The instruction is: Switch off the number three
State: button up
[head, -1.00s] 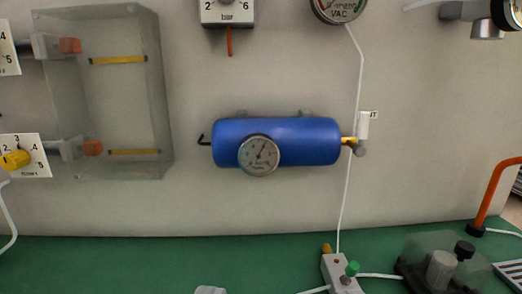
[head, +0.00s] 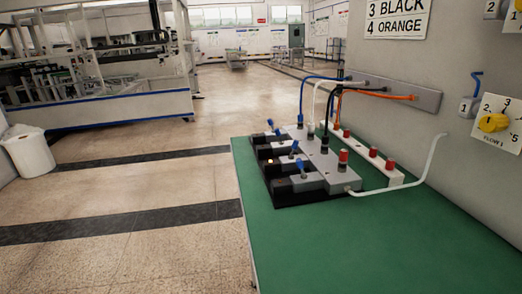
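A bank of switch blocks (head: 300,172) sits on the green table, with several blue-tipped levers along its left side. One blue lever (head: 301,166) stands near the front, another (head: 294,147) behind it, and more stand farther back. No numbers are readable on the blocks, so I cannot tell which lever is number three. A wall sign (head: 396,18) reads "3 BLACK" and "4 ORANGE"; its upper part is cut off. My gripper is not in view.
Blue, white, dark and orange hoses run from the blocks to a grey wall plate (head: 405,95). A white strip with red caps (head: 374,152) lies alongside. A yellow flow knob (head: 493,122) is on the right wall. The green table front (head: 340,245) is clear, with open floor left.

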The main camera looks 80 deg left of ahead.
aim_at(296, 142)
jog(key=u, duration=1.8)
